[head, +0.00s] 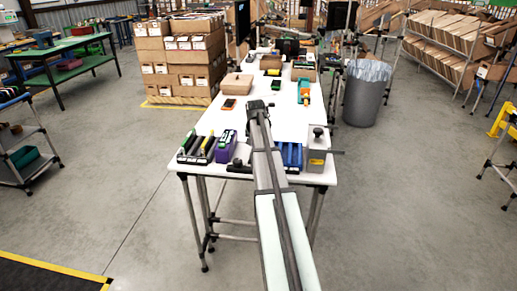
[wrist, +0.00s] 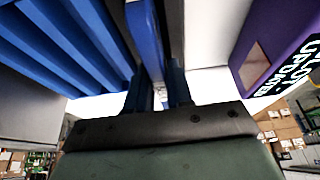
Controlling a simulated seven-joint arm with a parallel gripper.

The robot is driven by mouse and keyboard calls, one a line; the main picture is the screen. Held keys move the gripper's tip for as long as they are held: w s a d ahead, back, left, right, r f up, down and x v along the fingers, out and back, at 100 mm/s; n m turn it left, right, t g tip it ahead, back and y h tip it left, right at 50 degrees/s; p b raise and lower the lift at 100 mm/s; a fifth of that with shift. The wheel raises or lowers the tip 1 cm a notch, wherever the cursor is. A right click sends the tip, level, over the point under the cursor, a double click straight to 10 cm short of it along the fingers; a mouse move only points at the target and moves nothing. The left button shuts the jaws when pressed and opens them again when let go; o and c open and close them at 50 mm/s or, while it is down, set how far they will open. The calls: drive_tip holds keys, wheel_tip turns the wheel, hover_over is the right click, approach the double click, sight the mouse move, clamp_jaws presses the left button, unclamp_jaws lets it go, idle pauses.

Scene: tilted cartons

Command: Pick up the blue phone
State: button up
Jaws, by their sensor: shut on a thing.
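My gripper (wrist: 160,90) shows in the wrist view with its two dark fingers close together, shut on a blue slab, which I take to be the blue phone (wrist: 146,38). The phone's blue face runs up from the fingertips. A blue ribbed holder (wrist: 75,35) is close on the left and a purple box (wrist: 262,45) with white lettering is on the right. In the head view my arm covers the gripper and the phone. The blue ribbed holder (head: 291,154) and purple box (head: 226,147) stand on either side of my arm.
The white table (head: 215,122) carries a rack of dark and yellow items (head: 197,146) at front left and a grey box (head: 317,150) at front right. An orange-and-dark item (head: 229,104) and a brown carton (head: 237,84) lie farther back. The table's middle has bare room.

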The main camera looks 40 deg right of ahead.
clamp_jaws()
wheel_tip(320, 180, up, 9)
drive_tip(key=shift+f, duration=0.1)
drive_tip(key=shift+w+a+r, duration=0.1)
drive_tip(key=shift+w+r, duration=0.05)
drive_tip(key=shift+r, duration=0.2)
drive_tip(key=w+a, duration=0.5)
drive_tip(key=shift+s+d+f, duration=0.1)
drive_tip(key=shift+f, duration=2)
drive_tip(key=shift+s+d+f, duration=0.1)
drive_tip(key=shift+f, duration=1.95)
wheel_tip(320, 180, up, 6)
